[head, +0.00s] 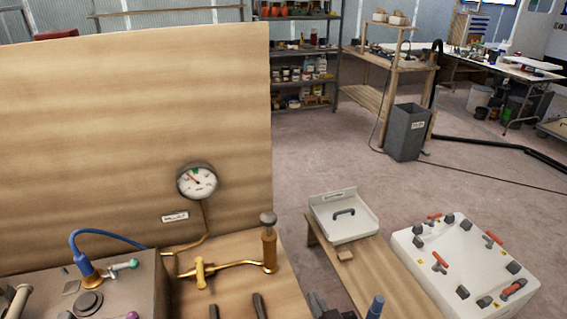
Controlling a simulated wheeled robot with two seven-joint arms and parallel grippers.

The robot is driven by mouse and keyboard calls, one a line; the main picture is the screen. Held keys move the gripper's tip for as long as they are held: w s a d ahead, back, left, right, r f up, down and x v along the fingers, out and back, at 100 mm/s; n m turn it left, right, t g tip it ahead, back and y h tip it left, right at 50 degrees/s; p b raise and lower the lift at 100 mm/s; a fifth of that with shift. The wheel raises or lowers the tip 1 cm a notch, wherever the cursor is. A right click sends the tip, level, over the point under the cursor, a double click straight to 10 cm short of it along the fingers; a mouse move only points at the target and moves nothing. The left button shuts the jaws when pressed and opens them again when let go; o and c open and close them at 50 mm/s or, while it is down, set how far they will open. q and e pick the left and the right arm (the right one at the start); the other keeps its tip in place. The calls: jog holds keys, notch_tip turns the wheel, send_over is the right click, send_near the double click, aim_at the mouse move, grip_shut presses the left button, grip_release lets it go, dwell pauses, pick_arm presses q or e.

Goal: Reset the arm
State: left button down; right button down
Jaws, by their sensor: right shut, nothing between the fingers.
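My right gripper (320,306) shows only in part as a dark shape at the bottom edge, right of the wooden bench. It is shut and holds nothing. Most of it and its arm are cut off by the frame. My left gripper is not in the head view.
A wooden bench (222,284) with a tall back panel (130,110) fills the left, bearing a gauge (197,181), brass piping (235,265) and a blue hose (105,236). A white tray (370,226) and a white panel with red levers (455,245) are at right. Open floor lies beyond.

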jog(key=s+d+g+h, duration=0.4)
jog(key=s+d+g, duration=0.75)
jog(key=s, duration=0.25)
notch_tip(320, 180, down, 30)
jog(key=s+g, duration=0.1)
jog(key=s, duration=0.1)
jog(key=s+d+f, duration=0.2)
jog(key=s+f, duration=0.7)
jog(key=s+d+f+g, duration=0.1)
jog(key=s+d+f, duration=0.1)
jog(key=s+f, duration=0.8)
jog(key=shift+s+d, duration=0.2)
